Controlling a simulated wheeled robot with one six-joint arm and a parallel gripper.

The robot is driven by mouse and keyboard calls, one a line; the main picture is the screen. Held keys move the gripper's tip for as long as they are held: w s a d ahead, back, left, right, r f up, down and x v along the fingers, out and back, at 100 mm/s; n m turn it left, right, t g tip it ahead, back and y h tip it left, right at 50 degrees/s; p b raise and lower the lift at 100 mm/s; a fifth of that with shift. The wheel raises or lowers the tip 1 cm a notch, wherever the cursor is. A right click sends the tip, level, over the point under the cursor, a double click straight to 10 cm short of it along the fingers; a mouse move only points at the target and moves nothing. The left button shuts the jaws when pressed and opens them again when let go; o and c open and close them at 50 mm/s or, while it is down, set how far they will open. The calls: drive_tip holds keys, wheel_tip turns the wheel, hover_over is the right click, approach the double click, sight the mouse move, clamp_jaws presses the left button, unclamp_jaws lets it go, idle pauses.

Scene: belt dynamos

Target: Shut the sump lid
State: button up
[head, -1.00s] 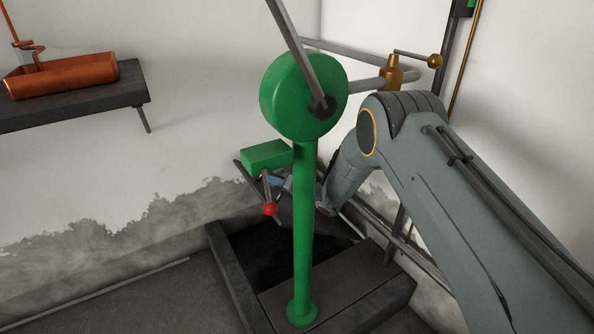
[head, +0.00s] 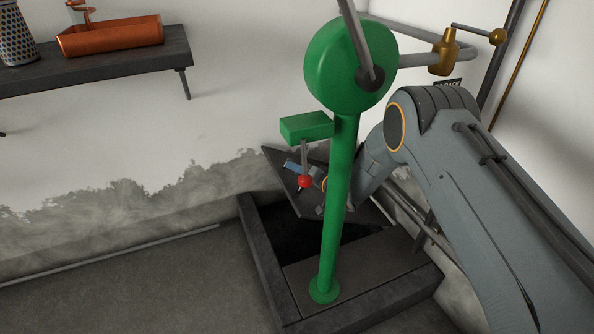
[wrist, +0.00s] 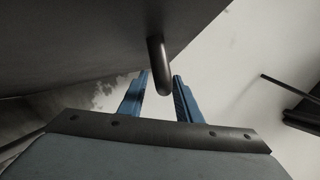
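The sump lid (head: 283,183) is a dark plate that stands tilted up over the sump (head: 252,250), a dark pit with a raised grey rim in the floor. In the wrist view the lid (wrist: 75,45) fills the upper left, and its bent metal handle (wrist: 158,55) hangs down between my fingers. My gripper (wrist: 161,76) has its two blue fingers apart, one on each side of the handle, with gaps showing.
A green post (head: 335,220) with a wheel (head: 340,65), a side box (head: 305,127) and a red knob (head: 305,182) stands in front of the sump. Brass-fitted pipes (head: 446,52) run along the right wall. A shelf (head: 90,60) at left holds an orange trough (head: 110,36) and a patterned vessel (head: 17,35).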

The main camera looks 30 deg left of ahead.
drive_tip(key=shift+p+v, duration=1.1)
drive_tip(key=shift+v, duration=2.75)
